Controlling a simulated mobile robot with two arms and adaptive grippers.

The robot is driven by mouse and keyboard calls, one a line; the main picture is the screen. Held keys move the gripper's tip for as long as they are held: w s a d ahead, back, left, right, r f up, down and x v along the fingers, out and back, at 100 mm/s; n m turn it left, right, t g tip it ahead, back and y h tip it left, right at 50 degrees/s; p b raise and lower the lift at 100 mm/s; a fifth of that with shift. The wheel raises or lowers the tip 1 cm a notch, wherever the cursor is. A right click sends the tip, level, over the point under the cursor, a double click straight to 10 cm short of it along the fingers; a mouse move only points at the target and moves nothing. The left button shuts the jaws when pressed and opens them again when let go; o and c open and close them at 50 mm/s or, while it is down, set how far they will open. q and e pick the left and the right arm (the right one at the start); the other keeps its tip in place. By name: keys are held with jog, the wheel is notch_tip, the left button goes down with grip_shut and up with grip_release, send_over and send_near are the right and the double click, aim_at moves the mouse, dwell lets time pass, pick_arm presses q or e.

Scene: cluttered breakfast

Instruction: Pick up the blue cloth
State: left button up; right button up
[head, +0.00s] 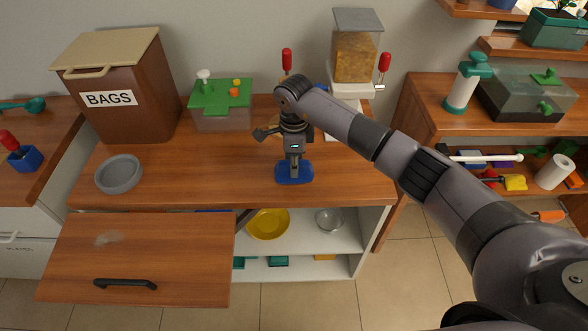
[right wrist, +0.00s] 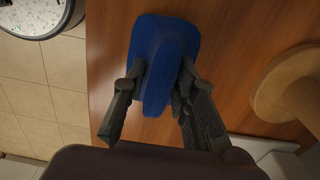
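The blue cloth (head: 305,176) lies on the wooden counter top, near its front edge. In the right wrist view the cloth (right wrist: 185,30) has a raised ridge along its middle. My right gripper (head: 293,163) points straight down onto the cloth. In the right wrist view its two fingers (right wrist: 163,64) stand on either side of the ridge, their tips at or very near its sides. I cannot tell whether they press on it. The cloth rests on the counter. My left gripper is not in view.
A grey bowl (head: 119,174) stands left on the counter (head: 220,165). Behind are a brown BAGS bin (head: 120,100), a green-topped box (head: 220,105) and a food dispenser (head: 354,60). An open drawer (head: 140,255) juts out at front left. A yellow bowl (head: 268,224) is on the shelf below.

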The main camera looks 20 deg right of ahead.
grip_shut()
notch_tip(320, 180, up, 20)
jog(key=b, duration=0.2)
dwell(0.6)
jog(key=shift+c, duration=0.6)
grip_release()
grip_shut()
